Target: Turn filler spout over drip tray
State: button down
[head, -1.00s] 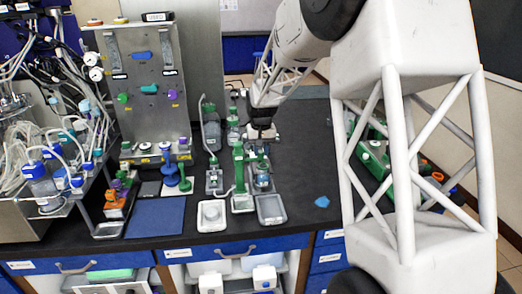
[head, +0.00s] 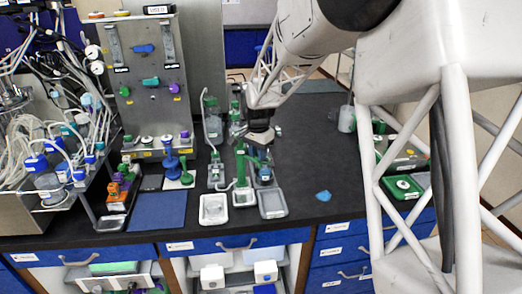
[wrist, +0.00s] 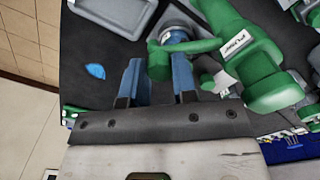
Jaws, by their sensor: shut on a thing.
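The green filler (head: 241,165) stands on the bench, with a thick green body (wrist: 262,75) marked PUSH in the wrist view. A green arm reaches from that body to a short upright green piece (wrist: 158,62), which looks like the spout's end. My gripper (head: 262,148) is over the filler's right side. Its blue fingers (wrist: 157,75) stand on either side of the green piece and are shut on it. A grey tray (head: 272,205) lies in front of the filler and also shows in the wrist view (wrist: 122,28). The fingers partly hide the held piece.
A white tray (head: 213,209) sits left of the grey tray. Behind it stand more green and grey units (head: 212,125). A blue scrap (head: 323,196) lies on the bench to the right. A blue mat (head: 158,212) lies left.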

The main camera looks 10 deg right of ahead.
jog(key=s+a+m, duration=0.2)
jog(key=a+m, duration=0.3)
jog(key=m, duration=0.3)
jog(key=shift+s+a+m, duration=0.15)
jog(key=shift+a+m, duration=0.25)
jog(key=c, duration=0.9)
grip_release()
jog(key=shift+r, duration=0.1)
notch_tip(320, 180, up, 8)
